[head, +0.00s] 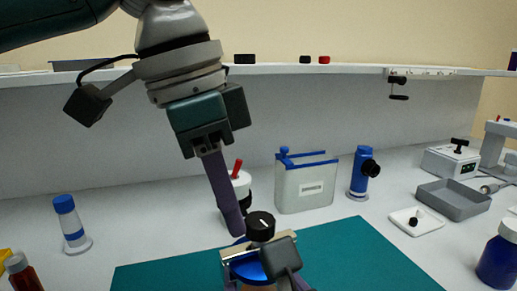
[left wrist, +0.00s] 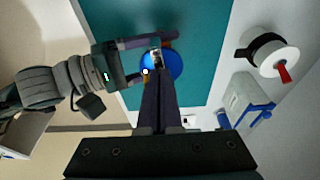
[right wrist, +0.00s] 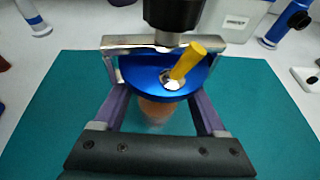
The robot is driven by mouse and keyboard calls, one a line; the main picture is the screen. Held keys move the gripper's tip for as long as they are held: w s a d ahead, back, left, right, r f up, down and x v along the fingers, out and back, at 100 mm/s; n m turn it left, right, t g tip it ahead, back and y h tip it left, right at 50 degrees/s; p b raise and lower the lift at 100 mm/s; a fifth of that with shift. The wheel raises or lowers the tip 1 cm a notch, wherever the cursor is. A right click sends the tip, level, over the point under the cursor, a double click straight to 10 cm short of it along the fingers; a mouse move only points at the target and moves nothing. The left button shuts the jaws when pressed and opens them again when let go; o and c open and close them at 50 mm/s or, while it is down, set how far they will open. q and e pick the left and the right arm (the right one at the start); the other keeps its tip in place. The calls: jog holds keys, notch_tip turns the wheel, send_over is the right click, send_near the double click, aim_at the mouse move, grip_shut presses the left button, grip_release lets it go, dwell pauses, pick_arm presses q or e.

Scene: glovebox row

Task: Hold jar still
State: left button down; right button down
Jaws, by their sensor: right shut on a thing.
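The jar (right wrist: 158,112) has a brownish, see-through body under a blue lid (right wrist: 140,76). A metal bar with a black knob (head: 260,226) spans the lid, and a yellow stub (right wrist: 188,60) leans up from it. My right gripper (right wrist: 157,90) has its purple fingers on either side of the jar, shut on it. The jar looks upright over the teal mat (head: 385,262). My left gripper (head: 238,232) points down just left of the knob, its fingers together. In the left wrist view the fingers (left wrist: 158,68) cover part of the blue lid.
Behind the mat stand a white pot with a red handle (head: 241,186), a grey box with a blue frame (head: 305,186) and a blue device (head: 360,178). A blue-capped bottle (head: 70,225) is at left, a grey tray (head: 453,200) at right. The mat's right side is clear.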

pick_arm(q)
jog(key=shift+w, duration=0.15)
dwell(0.4)
jog(key=shift+a, duration=0.25)
jog(key=shift+r, duration=0.2)
jog(key=v, duration=0.3)
jog(key=d+v, duration=0.1)
jog(key=v, duration=0.1)
jog(key=shift+r, duration=0.4)
jog(key=shift+a, duration=0.1)
